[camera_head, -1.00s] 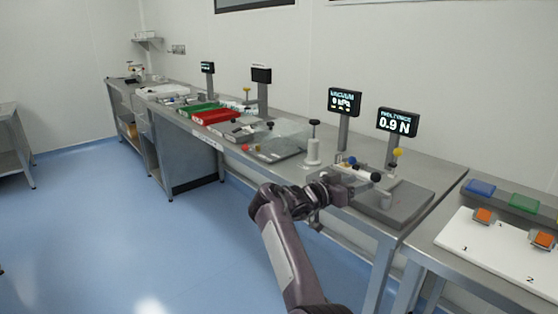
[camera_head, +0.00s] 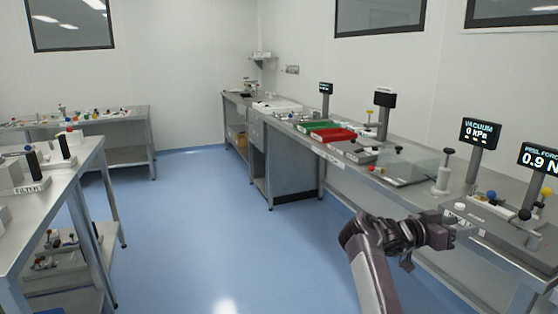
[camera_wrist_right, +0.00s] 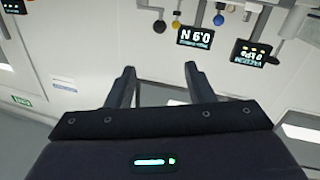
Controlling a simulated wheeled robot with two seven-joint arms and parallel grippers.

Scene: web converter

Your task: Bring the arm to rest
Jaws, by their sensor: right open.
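My right arm reaches up from the lower right of the head view. Its gripper (camera_head: 450,230) is by the front edge of the long grey bench (camera_head: 410,192), near a small fixture with a white-topped part (camera_head: 460,207). In the right wrist view the two dark fingers (camera_wrist_right: 160,75) stand apart with nothing between them. That view shows the room upside down. Whether the gripper touches the bench cannot be told. My left gripper is not in view.
Displays reading vacuum (camera_head: 481,132) and 0.9 N (camera_head: 540,158) stand on the bench. Another bench (camera_head: 75,165) stands at left. The blue floor (camera_head: 230,240) between is clear.

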